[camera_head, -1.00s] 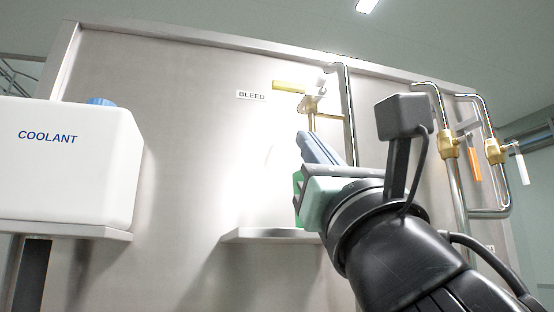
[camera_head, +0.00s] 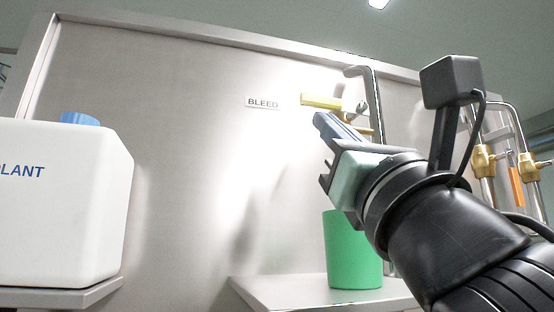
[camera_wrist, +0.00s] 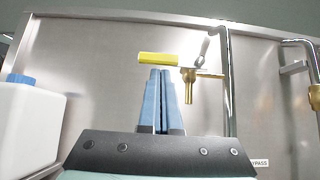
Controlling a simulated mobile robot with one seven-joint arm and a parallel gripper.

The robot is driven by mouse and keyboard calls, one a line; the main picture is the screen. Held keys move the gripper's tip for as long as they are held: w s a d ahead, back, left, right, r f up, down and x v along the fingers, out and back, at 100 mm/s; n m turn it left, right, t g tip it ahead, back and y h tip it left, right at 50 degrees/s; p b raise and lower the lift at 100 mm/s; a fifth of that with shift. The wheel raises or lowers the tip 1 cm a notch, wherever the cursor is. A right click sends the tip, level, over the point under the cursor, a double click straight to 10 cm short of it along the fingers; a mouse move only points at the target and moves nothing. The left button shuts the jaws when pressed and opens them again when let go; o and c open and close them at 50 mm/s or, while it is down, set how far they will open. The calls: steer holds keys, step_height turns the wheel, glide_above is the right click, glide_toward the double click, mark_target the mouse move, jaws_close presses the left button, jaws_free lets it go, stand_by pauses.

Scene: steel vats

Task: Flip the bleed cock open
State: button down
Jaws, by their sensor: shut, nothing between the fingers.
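The bleed cock has a yellow lever (camera_head: 321,102) lying level and pointing left, beside the BLEED label (camera_head: 263,102). In the wrist view the yellow lever (camera_wrist: 157,59) runs left from a brass body (camera_wrist: 188,74) whose spout points down. My gripper (camera_head: 320,118) is shut and empty, its blue-grey fingers pointing up just below the lever. In the wrist view my fingertips (camera_wrist: 158,72) overlap the lever's lower edge; I cannot tell whether they touch it. In the head view my gripper hides part of the cock's body and its spout.
A green cup (camera_head: 352,250) stands on a steel shelf (camera_head: 270,288) below. A white coolant jug (camera_head: 65,200) with a blue cap sits on the left. Steel pipes with brass valves (camera_head: 482,162) stand on the right.

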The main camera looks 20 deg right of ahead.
steer(key=shift+s+a+r+m+h, duration=0.1)
steer(key=shift+s+r+m+h, duration=0.1)
steer(key=shift+m+h, duration=0.25)
steer(key=shift+w+m+h, duration=0.15)
steer(key=shift+m+h, duration=0.2)
steer(key=shift+h, duration=0.2)
steer(key=shift+a+r+m+h, duration=0.15)
steer(key=shift+r+m+h, duration=0.05)
steer(key=shift+m+h, duration=0.6)
steer(key=m+h, duration=0.1)
steer(key=m, duration=0.1)
steer(key=r+m+g+h, duration=0.1)
steer(key=h, duration=0.1)
steer(key=m+h, duration=0.1)
steer(key=m, duration=0.1)
steer(key=shift+a+r+m+g+h, duration=0.2)
steer(key=shift+a+m+g+h, duration=0.1)
steer(key=shift+a, duration=0.05)
steer(key=r+m+g+h, duration=0.2)
steer(key=m, duration=0.1)
steer(key=d+r+m+g+h+p, duration=0.1)
steer(key=m+h, duration=0.1)
steer(key=m, duration=0.1)
steer(key=r+m+g+h+p, duration=0.1)
steer(key=r+m+g+h, duration=0.1)
steer(key=m, duration=0.1)
steer(key=shift+d+r+m+g, duration=0.2)
steer(key=shift+r+m+g, duration=0.1)
steer(key=shift+f, duration=0.1)
